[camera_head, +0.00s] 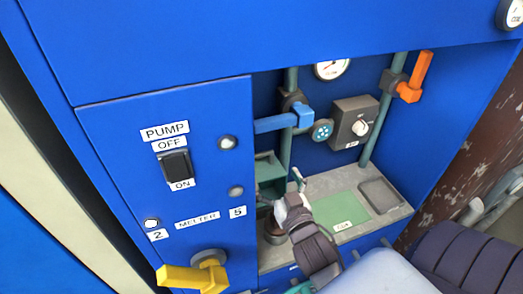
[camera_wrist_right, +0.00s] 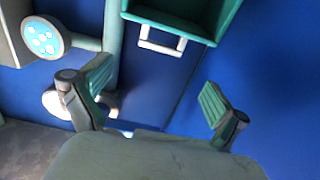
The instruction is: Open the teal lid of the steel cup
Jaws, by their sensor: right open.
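My right gripper (camera_head: 284,191) reaches into the alcove at the left of the counter. In the wrist view its jaws (camera_wrist_right: 156,80) are open, teal pads apart, with only blue wall between them. A small round greyish thing (camera_head: 275,232), perhaps the steel cup, stands on the counter left of my gripper and is partly hidden by it. I cannot make out a teal lid on it. The wrist view does not clearly show the cup. My left gripper is not in view.
A teal box (camera_head: 269,172), with a white handle (camera_wrist_right: 161,42), hangs on the back wall. A teal-faced nozzle (camera_wrist_right: 44,39) and pipe (camera_wrist_right: 112,30) are beside my jaws. Above are a blue valve handle (camera_head: 276,122) and grey knob box (camera_head: 353,121). A green mat (camera_head: 341,214) lies right.

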